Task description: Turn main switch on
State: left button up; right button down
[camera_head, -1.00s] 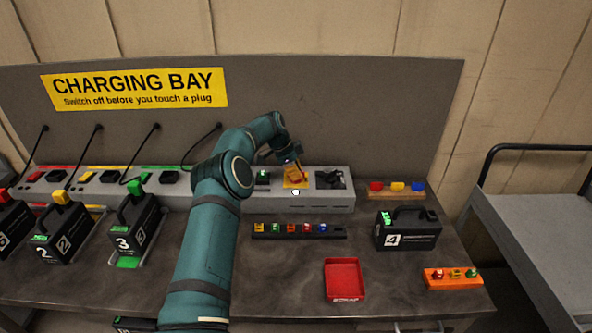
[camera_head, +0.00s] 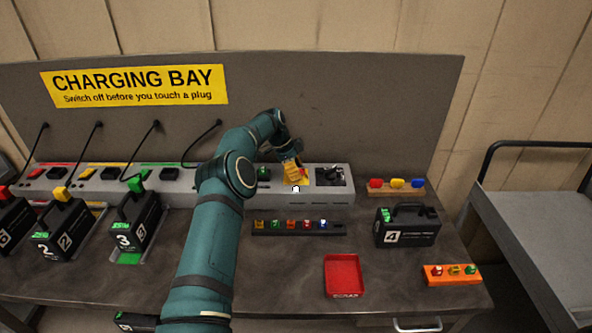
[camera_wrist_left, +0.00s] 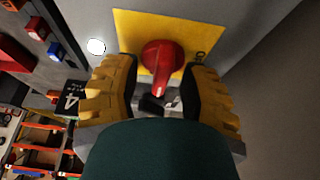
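The main switch is a red rotary knob (camera_wrist_left: 162,62) on a yellow plate (camera_wrist_left: 130,27). In the left wrist view its handle points down toward my gripper. In the head view the yellow plate (camera_head: 303,182) sits on the grey charging housing, partly covered by my gripper. My left gripper (camera_head: 292,173) is at the switch, with its yellow fingers on either side of the knob in the left wrist view (camera_wrist_left: 160,80). The fingers are apart, with gaps beside the handle; I see no clear contact. My right gripper is not in view.
A white round lamp (camera_wrist_left: 96,47) is beside the plate. A black socket (camera_head: 330,176) is right of the switch. A strip of coloured plugs (camera_head: 290,234), a red tray (camera_head: 329,277) and battery 4 (camera_head: 408,227) are in front. Batteries 2 and 3 (camera_head: 135,222) stand left.

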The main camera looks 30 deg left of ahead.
pick_arm(q)
jog(key=v, duration=1.2)
jog(key=shift+r, duration=0.1)
